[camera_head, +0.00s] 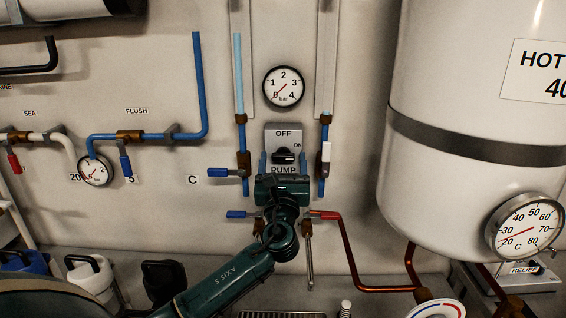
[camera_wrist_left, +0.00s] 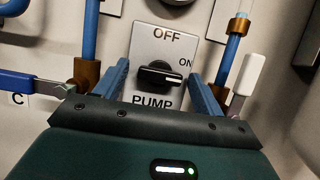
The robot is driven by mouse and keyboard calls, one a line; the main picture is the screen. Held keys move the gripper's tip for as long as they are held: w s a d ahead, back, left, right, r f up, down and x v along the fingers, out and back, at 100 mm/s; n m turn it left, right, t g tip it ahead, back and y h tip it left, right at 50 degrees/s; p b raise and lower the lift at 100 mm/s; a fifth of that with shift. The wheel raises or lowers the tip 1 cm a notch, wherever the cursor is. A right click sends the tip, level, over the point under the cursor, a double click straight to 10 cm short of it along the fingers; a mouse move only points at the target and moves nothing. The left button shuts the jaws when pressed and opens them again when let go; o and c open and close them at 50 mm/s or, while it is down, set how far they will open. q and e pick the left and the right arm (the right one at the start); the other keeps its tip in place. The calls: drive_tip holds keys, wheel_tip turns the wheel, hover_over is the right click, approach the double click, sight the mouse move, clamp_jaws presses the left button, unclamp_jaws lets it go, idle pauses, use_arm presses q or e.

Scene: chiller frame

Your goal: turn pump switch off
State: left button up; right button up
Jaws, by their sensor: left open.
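The pump switch is a black rotary knob (camera_head: 284,156) on a grey plate (camera_head: 283,134). The plate reads OFF at the top, ON at the upper right and PUMP below. In the left wrist view the knob (camera_wrist_left: 159,75) lies roughly crosswise, its grip nearly level, not upright toward OFF. My left gripper (camera_head: 283,162) is in front of the plate, its two blue fingers open on either side of the knob. In the left wrist view the fingers (camera_wrist_left: 158,72) stand apart with the knob visible between them. I cannot tell whether they touch it. My right gripper is not in view.
Blue-handled valves (camera_head: 224,172) flank the plate on the left, and a white-handled valve (camera_head: 326,154) on the right. A red-handled valve (camera_head: 323,215) sits lower right. A bar gauge (camera_head: 283,86) hangs above. A large white hot tank (camera_head: 460,130) fills the right side.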

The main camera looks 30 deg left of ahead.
use_arm(q)
drive_tip(key=c, duration=1)
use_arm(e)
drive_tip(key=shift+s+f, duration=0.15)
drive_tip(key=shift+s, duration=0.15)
